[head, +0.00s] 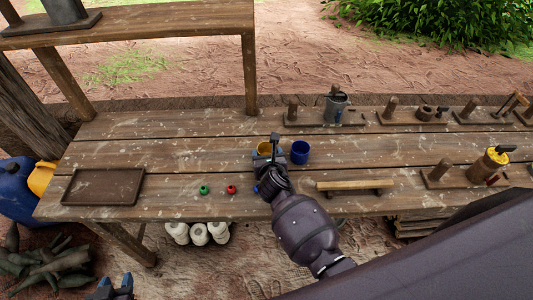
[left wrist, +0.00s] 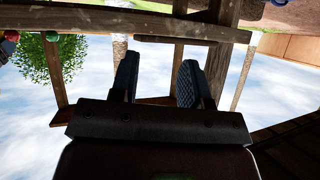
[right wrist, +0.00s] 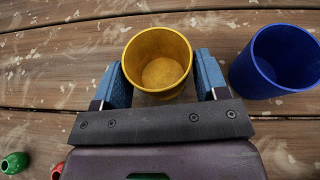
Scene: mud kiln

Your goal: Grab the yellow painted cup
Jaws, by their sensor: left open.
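The yellow cup (right wrist: 160,58) stands between the two fingers of my right gripper (right wrist: 162,80) in the right wrist view, seen from above and empty. The fingers lie close against its left and right sides; I cannot tell whether they press on it. In the head view the yellow cup (head: 264,148) is on the wooden table, partly hidden behind my right gripper (head: 268,152). My left gripper (head: 116,284) is open and empty, low in front of the table at the bottom left. It also shows in the left wrist view (left wrist: 158,72).
A blue cup (head: 300,152) stands just right of the yellow cup. A green item (head: 204,190) and a red item (head: 231,189) lie to the left. A brown tray (head: 104,187) is farther left. A wooden bar (head: 355,185) stands at the right. Tool stands (head: 325,117) line the back.

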